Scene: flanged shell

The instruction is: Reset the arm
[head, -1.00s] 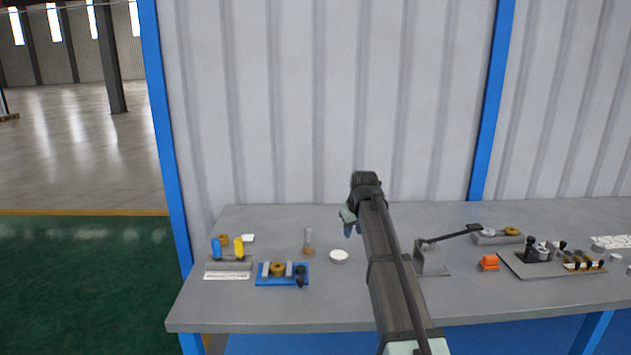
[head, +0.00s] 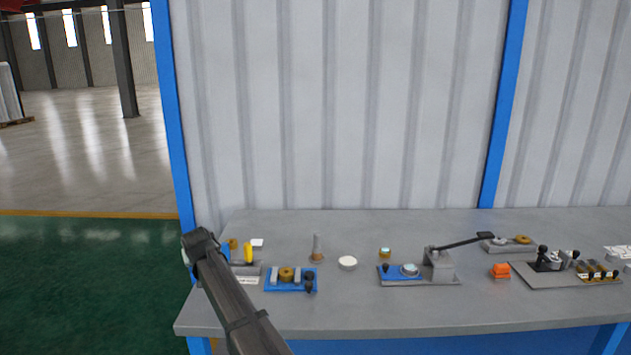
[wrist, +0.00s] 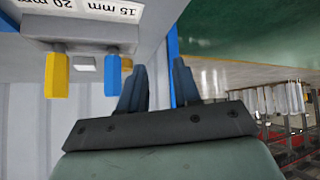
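My arm reaches in from the bottom of the head view, with its wrist (head: 199,242) at the left end of the workbench (head: 370,315). The fingers are hidden behind the wrist there. In the wrist view my gripper (wrist: 159,88) shows two dark blue fingers apart, with nothing between them. It is open and empty. Beside it in the wrist view is a grey gauge block with a yellow peg (wrist: 57,76) and a blue peg (wrist: 113,74), apart from the fingers.
A blue tray with a brass ring (head: 287,275), a white disc (head: 347,263), a blue lever fixture (head: 395,271), an orange block (head: 500,270) and a grey plate of small parts (head: 545,275) stand along the bench. A blue post (head: 172,120) rises at the left.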

